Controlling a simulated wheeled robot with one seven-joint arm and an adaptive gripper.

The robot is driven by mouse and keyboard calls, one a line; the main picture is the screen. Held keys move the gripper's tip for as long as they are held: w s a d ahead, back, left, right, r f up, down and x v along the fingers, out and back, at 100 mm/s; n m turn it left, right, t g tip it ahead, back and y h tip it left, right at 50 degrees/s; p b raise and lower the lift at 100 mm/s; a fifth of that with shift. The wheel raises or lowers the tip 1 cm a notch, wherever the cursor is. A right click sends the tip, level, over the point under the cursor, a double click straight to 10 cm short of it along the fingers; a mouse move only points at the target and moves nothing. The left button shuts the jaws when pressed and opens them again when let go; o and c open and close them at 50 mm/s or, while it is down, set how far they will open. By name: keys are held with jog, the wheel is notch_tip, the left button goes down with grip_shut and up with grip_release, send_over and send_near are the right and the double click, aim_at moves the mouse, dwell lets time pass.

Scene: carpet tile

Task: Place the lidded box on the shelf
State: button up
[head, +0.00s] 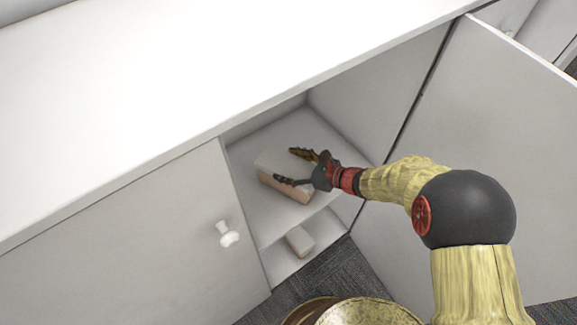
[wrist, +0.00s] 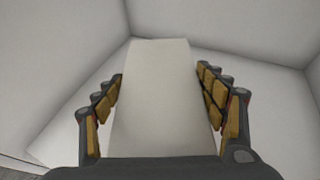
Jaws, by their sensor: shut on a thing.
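The lidded box (head: 287,174) has a pale top and a light brown side in the head view. It is inside the open cabinet, at the upper shelf (head: 247,214). My gripper (head: 297,167) reaches in from the right, one finger on each side of the box, shut on it. In the wrist view the box's pale top (wrist: 160,95) fills the middle, between the two fingers of my gripper (wrist: 160,98). I cannot tell whether the box's underside touches the shelf.
A small pale block (head: 300,240) lies in the lower compartment. The cabinet door (head: 500,130) stands open at the right. A closed door with a white knob (head: 227,234) is at the left. The white countertop (head: 180,90) overhangs the opening. Shelf room shows around the box.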

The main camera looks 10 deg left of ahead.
jog(key=shift+f, duration=0.1)
jog(key=o, duration=2.1)
jog(key=shift+c, duration=0.2)
jog(key=shift+r, duration=0.25)
jog(key=p+v, duration=0.2)
jog(key=v, duration=0.8)
jog(key=shift+d+r+p, duration=0.1)
jog(key=shift+d+p, duration=0.15)
jog(key=shift+p, duration=0.15)
jog(key=shift+s+d+r, duration=0.2)
jog(key=shift+s+d, duration=0.1)
jog(key=shift+d, duration=0.35)
